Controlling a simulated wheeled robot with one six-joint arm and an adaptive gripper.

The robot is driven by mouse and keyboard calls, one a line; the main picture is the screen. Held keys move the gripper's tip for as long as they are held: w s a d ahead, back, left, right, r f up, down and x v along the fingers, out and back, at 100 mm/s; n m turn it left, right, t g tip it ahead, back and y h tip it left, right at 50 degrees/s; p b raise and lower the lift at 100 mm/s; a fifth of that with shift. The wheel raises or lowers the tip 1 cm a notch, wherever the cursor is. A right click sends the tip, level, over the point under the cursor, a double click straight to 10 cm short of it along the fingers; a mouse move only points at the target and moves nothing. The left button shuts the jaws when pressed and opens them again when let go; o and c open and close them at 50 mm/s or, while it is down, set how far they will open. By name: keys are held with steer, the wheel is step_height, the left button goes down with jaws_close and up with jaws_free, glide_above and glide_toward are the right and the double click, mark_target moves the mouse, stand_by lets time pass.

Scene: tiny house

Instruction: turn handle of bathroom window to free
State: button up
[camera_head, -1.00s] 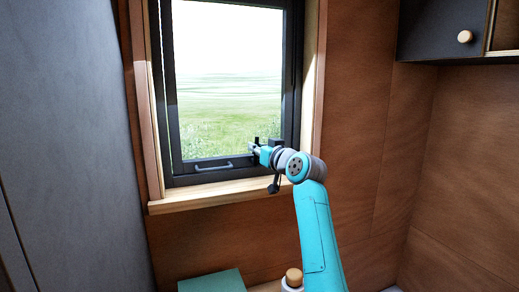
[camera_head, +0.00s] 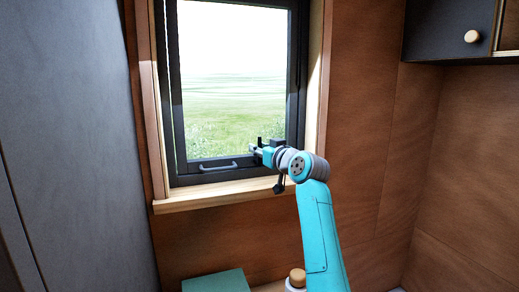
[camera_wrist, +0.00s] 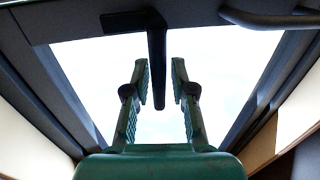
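The bathroom window (camera_head: 235,100) has a dark frame and clear glass. In the wrist view a dark lever handle (camera_wrist: 157,60) runs from a mount on the frame down between my fingertips. My gripper (camera_wrist: 161,85) has its two green fingers apart, one on each side of the lever. In the head view my gripper (camera_head: 257,151) is at the lower right corner of the window, and my wrist hides most of the lever there.
A fixed-looking pull bar (camera_head: 218,166) sits on the bottom rail, left of my gripper; it also shows in the wrist view (camera_wrist: 270,18). A wooden sill (camera_head: 220,195) runs below. A grey panel (camera_head: 75,140) stands left, a dark cabinet (camera_head: 435,35) upper right.

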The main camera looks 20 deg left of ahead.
steer(key=shift+d, duration=0.1)
steer(key=v, duration=1.2)
steer(key=shift+r, duration=0.1)
